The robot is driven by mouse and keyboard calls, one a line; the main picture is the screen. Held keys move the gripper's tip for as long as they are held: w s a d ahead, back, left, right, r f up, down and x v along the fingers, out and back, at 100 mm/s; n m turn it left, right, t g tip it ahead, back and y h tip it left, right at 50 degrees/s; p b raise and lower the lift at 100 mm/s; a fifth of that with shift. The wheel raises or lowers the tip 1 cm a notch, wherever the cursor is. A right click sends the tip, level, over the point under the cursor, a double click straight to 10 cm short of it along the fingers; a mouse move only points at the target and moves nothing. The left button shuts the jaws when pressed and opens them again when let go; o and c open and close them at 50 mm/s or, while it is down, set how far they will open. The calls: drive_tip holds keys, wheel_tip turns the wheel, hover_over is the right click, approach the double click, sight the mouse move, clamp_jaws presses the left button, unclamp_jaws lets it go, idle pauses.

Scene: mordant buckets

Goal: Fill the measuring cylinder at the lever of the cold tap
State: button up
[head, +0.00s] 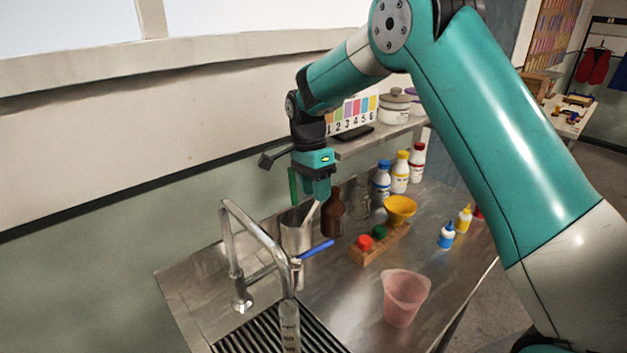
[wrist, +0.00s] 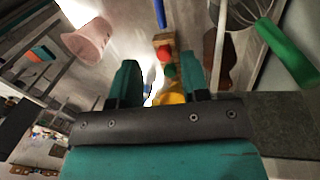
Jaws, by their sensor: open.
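The clear measuring cylinder (head: 289,328) stands upright below the spout outlet over the ribbed drain; its lower part is cut off by the frame edge, and I cannot tell whether it holds water. The chrome tap (head: 232,262) arches over it. Its blue cold lever (head: 318,249) sticks out to the right; a blue bar, apparently this lever, also shows at the top of the wrist view (wrist: 160,13). My gripper (head: 318,196) is above and behind the lever, pointing down near the metal utensil pot and apart from the lever. In the wrist view its jaws (wrist: 161,80) are open and empty.
The metal pot (head: 294,238) holds upright utensils close to my gripper. A brown bottle (head: 333,213) stands right of it. A wooden block with red and green caps (head: 372,251), a yellow funnel (head: 400,208) and a pink beaker (head: 404,300) stand farther right.

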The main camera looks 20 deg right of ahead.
drive_tip(key=r, duration=0.3)
drive_tip(key=shift+w+a+r, duration=0.1)
drive_tip(key=shift+w+r, duration=0.25)
drive_tip(key=shift+r, duration=0.05)
drive_tip(key=shift+c, duration=0.3)
idle(0.5)
